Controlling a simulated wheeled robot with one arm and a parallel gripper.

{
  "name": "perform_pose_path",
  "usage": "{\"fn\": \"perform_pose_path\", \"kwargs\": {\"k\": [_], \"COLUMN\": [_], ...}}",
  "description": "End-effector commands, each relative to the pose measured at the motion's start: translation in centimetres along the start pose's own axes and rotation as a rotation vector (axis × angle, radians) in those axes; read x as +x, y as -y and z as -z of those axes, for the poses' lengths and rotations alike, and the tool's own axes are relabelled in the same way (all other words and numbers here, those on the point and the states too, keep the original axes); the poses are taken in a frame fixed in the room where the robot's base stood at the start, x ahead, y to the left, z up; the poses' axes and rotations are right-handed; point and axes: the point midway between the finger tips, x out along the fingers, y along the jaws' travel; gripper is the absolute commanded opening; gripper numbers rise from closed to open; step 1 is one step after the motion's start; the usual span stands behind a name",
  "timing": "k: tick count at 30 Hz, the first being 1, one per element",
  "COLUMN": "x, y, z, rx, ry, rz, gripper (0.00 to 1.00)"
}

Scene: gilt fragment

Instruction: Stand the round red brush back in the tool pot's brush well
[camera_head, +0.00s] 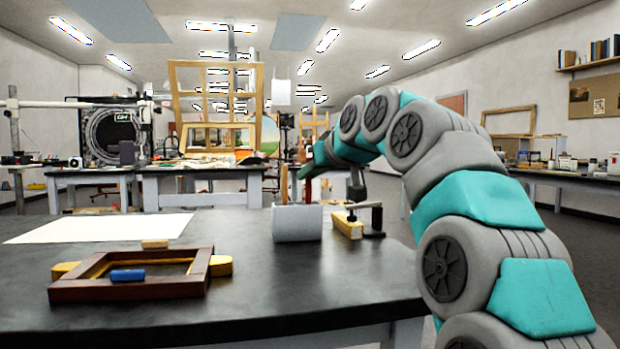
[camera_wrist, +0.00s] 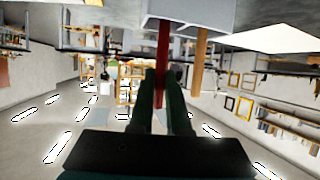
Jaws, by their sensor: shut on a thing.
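The tool pot (camera_head: 297,223) is a pale grey block on the dark table, and its edge shows at the top of the wrist view (camera_wrist: 190,14). My gripper (camera_wrist: 162,75) is shut on the round red brush (camera_wrist: 163,48), whose red handle runs from between the fingers to the pot's edge. In the head view the brush (camera_head: 308,190) is a small reddish strip just above the pot. I cannot tell whether its end is inside the well. A light wooden stick (camera_wrist: 199,62) stands at the pot beside the brush. The well's opening is hidden.
A yellow block with a dark clamp (camera_head: 348,226) sits just right of the pot. A brown wooden frame (camera_head: 130,290) with a blue roll (camera_head: 128,275) lies at the front left. A white sheet (camera_head: 100,228) lies behind it. The table's front right is bare.

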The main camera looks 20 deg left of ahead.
Motion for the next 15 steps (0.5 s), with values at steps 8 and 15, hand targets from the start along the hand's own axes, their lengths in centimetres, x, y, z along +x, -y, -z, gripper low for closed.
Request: {"fn": "perform_pose_path", "kwargs": {"k": [8,15], "x": [0.12,0.22], "y": [0.03,0.03], "z": [-0.19,-0.44], "rx": [0.000,0.000], "ry": [0.001,0.002], "rz": [0.000,0.000], "gripper": [0.00,0.25]}}
